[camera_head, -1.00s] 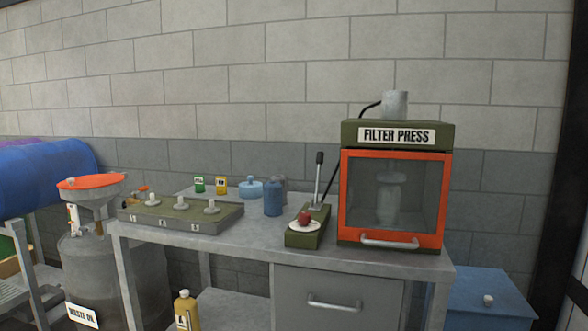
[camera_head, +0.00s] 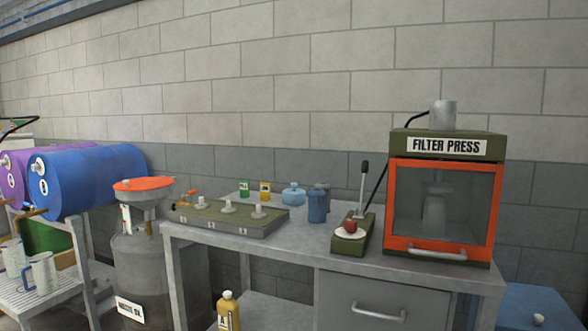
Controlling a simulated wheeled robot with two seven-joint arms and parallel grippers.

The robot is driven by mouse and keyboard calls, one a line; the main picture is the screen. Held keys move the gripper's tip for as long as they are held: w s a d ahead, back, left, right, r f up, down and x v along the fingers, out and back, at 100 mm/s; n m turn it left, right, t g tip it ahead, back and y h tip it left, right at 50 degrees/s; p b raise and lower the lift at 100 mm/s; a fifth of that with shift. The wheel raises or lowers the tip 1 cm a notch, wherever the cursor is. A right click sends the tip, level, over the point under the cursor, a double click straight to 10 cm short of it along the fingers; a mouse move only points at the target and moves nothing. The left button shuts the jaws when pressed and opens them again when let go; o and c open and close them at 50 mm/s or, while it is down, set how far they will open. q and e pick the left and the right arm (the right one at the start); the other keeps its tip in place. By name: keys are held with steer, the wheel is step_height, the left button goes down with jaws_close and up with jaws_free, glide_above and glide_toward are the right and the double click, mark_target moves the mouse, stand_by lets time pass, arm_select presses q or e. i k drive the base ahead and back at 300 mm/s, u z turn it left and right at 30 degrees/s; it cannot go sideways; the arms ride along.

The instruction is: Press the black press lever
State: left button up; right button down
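The black press lever (camera_head: 363,183) stands nearly upright at the back of a small green base on the workbench, its black grip at the top of a thin metal rod. A red knob (camera_head: 350,226) on a white disc sits at the front of the same green base. The filter press (camera_head: 444,202), a green cabinet with an orange-framed glass door that looks shut, stands just right of the lever. A pale object shows dimly behind the glass. Neither of my grippers is in the head view.
The grey workbench (camera_head: 283,256) carries a green-topped tray with pegs (camera_head: 228,218), a blue canister (camera_head: 317,206) and small tins. A waste oil drum with an orange funnel (camera_head: 143,184) stands left. Blue and purple barrels (camera_head: 92,178) lie on a rack further left. A blue box (camera_head: 532,306) is at lower right.

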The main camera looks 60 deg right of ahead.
mark_target(365, 164)
steer(key=i, duration=1.1)
steer(key=z, duration=2.3)
